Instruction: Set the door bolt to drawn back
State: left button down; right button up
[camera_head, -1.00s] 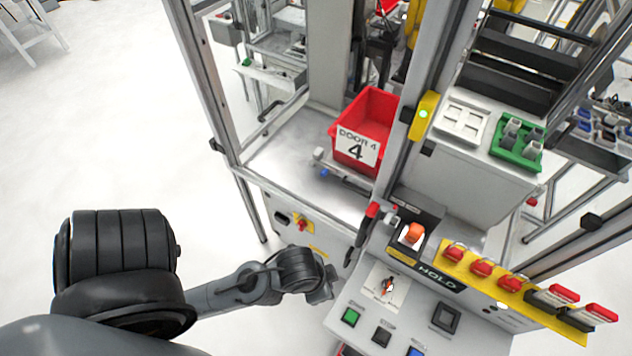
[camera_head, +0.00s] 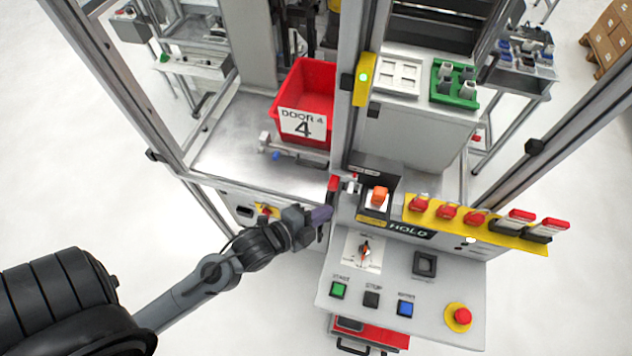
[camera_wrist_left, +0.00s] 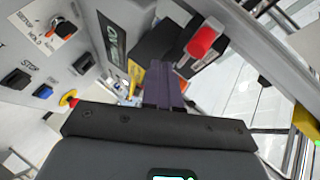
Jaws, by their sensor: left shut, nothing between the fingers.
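A red-handled fitting (camera_head: 334,184), which looks like the door bolt, sits at the foot of the upright post, with small silver metal parts beside it. In the left wrist view its red grip (camera_wrist_left: 204,40) is above and right of the fingers. I cannot tell whether the bolt is in or drawn back. My left gripper (camera_head: 322,214) has purple fingers, which are shut and empty. It is just below the red grip in the head view. The shut fingers also show in the left wrist view (camera_wrist_left: 162,84), apart from the red grip. My right gripper is not in view.
The control panel (camera_head: 390,270) with buttons and a rotary switch lies right of my left gripper. An orange rocker (camera_head: 379,195) and a yellow strip with several red tags (camera_head: 447,211) are along its top. A red bin (camera_head: 306,90) marked Door 4 stands behind.

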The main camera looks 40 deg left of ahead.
pick_arm(q)
jog(key=a+f+m+g+h+b, duration=0.1)
jog(key=a+m+h+b, duration=0.6)
jog(key=m, duration=0.9)
jog(key=s+a+f+m+g+h+b, duration=0.1)
jog(key=a+m+g+h+b, duration=0.2)
jog(key=a+m+h+b, duration=0.5)
jog(key=a+m, duration=0.4)
jog(key=m, duration=0.5)
jog(key=shift+f+h, duration=0.35)
jog(key=shift+h, duration=0.05)
jog(key=shift+d, duration=0.1)
jog(key=p+x, duration=0.2)
jog(key=x, duration=1.1)
jog(key=shift+d+p, duration=0.35)
jog(key=shift+d, duration=0.05)
